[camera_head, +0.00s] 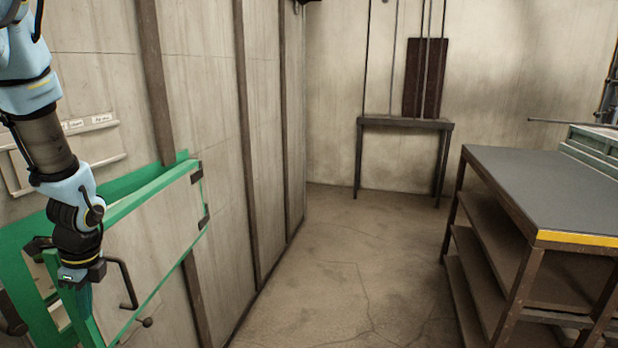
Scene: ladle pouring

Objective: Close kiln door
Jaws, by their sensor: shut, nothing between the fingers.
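The kiln door (160,250) is a pale panel with a green rim, on the left wall. Dark hinges show along its right edge. It stands ajar, its left side out from the green frame (22,240) on the wall. A dark bar handle (127,284) and a round knob are on its face. My gripper (78,284) points down at the door's left, free edge and is shut with nothing held. It overlaps the green rim in the picture; I cannot tell whether it touches. The fingertips are hard to make out.
A dark-topped workbench (540,190) with shelves and a yellow front strip stands at the right, with a green crate (597,145) on it. A small narrow table (405,124) stands by the back wall. The concrete floor between is clear.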

